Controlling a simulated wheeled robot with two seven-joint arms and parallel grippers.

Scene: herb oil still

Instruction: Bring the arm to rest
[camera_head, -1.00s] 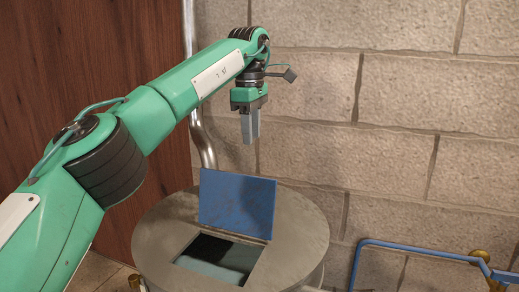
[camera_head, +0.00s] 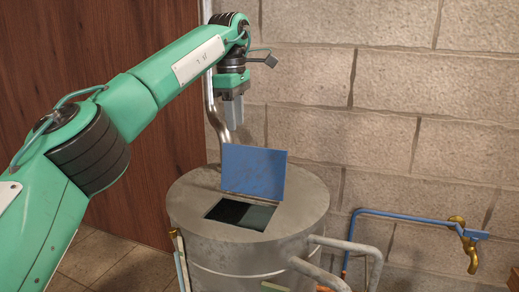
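My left arm comes in from the left, green with black joints, raised above the still. My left gripper (camera_head: 233,112) points down, behind and above the raised blue lid. Its grey fingers look close together, and nothing shows between them; whether they are fully shut is unclear. The blue lid (camera_head: 253,172) stands upright on the grey metal still (camera_head: 250,257). In front of it is a square opening (camera_head: 241,213) with a dark inside. The gripper is apart from the lid. My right gripper is not in view.
A metal pipe (camera_head: 212,112) rises behind the still. Grey pipes (camera_head: 345,245) stick out from its right side. A blue pipe with a brass tap (camera_head: 470,250) runs along the block wall at right. A wooden panel (camera_head: 140,50) stands at left.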

